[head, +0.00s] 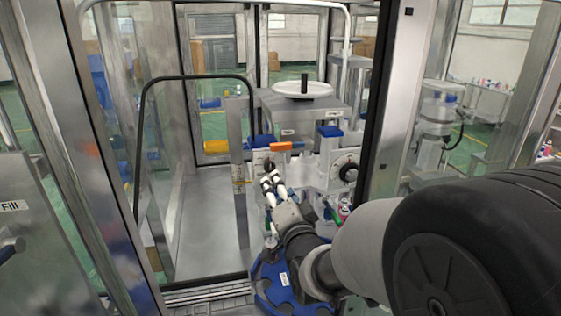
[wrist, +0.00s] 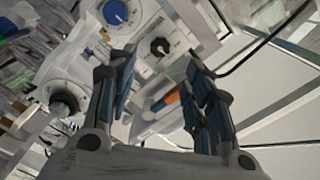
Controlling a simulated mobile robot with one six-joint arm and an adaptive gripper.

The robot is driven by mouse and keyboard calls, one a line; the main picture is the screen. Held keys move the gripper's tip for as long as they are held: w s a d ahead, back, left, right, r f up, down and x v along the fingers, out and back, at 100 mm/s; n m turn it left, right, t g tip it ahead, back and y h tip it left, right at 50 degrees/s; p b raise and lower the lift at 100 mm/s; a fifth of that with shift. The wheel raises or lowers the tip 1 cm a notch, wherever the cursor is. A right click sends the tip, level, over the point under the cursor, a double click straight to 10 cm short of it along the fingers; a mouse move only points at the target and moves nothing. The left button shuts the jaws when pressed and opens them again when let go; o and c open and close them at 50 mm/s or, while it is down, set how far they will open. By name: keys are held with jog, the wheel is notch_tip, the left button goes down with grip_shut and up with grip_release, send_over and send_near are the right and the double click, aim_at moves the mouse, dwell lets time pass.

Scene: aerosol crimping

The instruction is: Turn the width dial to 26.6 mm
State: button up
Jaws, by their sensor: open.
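In the wrist view several dials show on the crimping machine's pale panel: a blue-centred dial (wrist: 115,13) at the top, a small black knob (wrist: 160,46) and a larger black knob (wrist: 65,103) with a white scale ring at left. In the head view a black knob (head: 268,166) sits behind the gripper and a black dial (head: 348,172) sits further right. I cannot read their labels or settings, nor tell which is the width dial. My gripper (head: 273,184) is open and empty in front of the panel. In the wrist view the small black knob appears between its fingertips (wrist: 160,62), apart from them.
An orange handle (head: 285,146) projects above the left knob, and a white handwheel (head: 303,90) tops the machine. A blue base (head: 265,290) with cans nearby lies below my arm. Door frames and a black rail (head: 140,150) bound the left; the metal floor there is clear.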

aim_at(270, 168)
jog(key=p+x, duration=0.1)
jog(key=x, duration=0.9)
jog(key=c, duration=1.1)
